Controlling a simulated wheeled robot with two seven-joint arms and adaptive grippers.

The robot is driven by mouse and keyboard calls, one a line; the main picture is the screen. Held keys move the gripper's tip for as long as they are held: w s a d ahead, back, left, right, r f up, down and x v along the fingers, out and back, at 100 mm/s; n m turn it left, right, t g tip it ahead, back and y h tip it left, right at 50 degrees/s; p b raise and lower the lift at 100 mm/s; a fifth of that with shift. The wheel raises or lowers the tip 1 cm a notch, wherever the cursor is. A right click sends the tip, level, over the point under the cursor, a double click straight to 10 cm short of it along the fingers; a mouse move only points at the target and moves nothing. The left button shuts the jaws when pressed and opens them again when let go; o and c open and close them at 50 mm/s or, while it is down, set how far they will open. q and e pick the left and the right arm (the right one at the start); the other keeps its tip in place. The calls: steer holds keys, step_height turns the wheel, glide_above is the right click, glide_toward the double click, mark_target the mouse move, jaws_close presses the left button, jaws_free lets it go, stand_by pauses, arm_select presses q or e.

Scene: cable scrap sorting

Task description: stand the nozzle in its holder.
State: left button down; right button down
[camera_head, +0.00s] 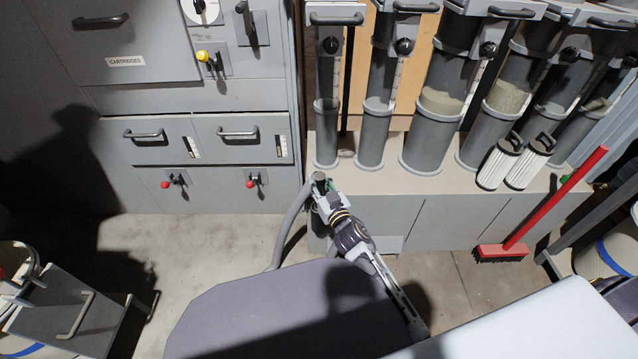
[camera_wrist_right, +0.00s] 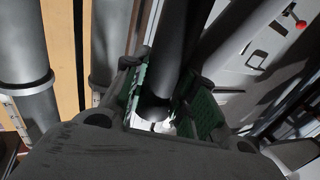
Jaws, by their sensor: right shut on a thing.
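My right gripper (camera_head: 321,187) is at the front edge of the ledge below the clear columns. It is shut on the dark nozzle (camera_head: 319,177), whose top end pokes up just above the fingers. A grey hose (camera_head: 289,222) hangs from near the gripper down to the floor. In the right wrist view the nozzle (camera_wrist_right: 178,50) is a dark round tube between the green finger pads of the gripper (camera_wrist_right: 168,103). I cannot make out the nozzle's holder for certain in either view. My left gripper is not in view.
Several clear-topped columns (camera_head: 435,115) stand on the ledge (camera_head: 385,182). Two white pleated cartridges (camera_head: 497,163) lean at the right, near a red broom (camera_head: 502,252). A grey cabinet (camera_head: 190,100) with drawers and red knobs is at the left. Open floor (camera_head: 215,250) lies before it.

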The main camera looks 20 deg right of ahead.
stand_by(0.4)
steer(key=c, duration=1.1)
jaws_free()
steer(key=shift+o, duration=0.2)
steer(key=s+d, duration=0.1)
steer(key=s, duration=1.1)
steer(key=shift+d, duration=0.2)
